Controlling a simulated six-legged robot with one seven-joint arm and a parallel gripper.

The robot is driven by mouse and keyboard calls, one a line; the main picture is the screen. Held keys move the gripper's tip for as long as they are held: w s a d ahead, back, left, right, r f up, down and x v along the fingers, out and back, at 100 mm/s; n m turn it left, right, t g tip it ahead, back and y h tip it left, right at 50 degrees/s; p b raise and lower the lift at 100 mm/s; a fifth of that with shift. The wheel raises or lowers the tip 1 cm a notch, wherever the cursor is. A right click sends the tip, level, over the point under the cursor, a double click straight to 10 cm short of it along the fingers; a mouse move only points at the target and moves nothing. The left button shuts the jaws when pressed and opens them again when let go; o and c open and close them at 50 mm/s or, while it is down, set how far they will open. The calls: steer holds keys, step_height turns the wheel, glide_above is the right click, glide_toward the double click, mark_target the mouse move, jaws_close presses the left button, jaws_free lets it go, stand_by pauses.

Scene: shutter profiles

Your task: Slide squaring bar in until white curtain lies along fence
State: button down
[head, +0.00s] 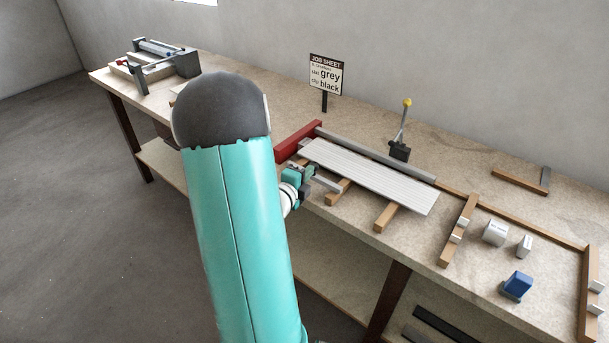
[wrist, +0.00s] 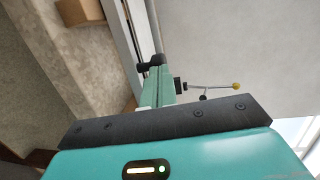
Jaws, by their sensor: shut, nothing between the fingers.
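The white slatted curtain (head: 372,178) lies across wooden battens on the bench in the head view. Its back edge runs close to the long grey fence (head: 375,154); I cannot tell whether they touch. A short grey bar (head: 326,184), which looks like the squaring bar, shows at the curtain's front left, beside my gripper (head: 304,184). My gripper is shut and empty. In the wrist view my gripper (wrist: 160,84) is close to a dark knob-like part; contact is unclear. My arm hides part of the bench's left side.
A red block (head: 298,141) stands at the curtain's left end. A lever with a yellow knob (head: 404,130) stands behind the fence. A job sheet sign (head: 326,76) is at the back. Wooden frames with white blocks (head: 495,232) and a blue block (head: 517,285) are at right.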

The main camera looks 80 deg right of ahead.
steer(key=x, duration=0.2)
steer(key=s+x, duration=0.1)
steer(key=x, duration=0.2)
steer(key=r+x, duration=0.1)
steer(key=x, duration=0.1)
steer(key=shift+s+d+f, duration=0.1)
steer(key=shift+s, duration=0.1)
steer(key=shift+s+d, duration=0.15)
steer(key=shift+d, duration=0.05)
steer(key=shift+s, duration=0.1)
steer(key=shift+a, duration=0.1)
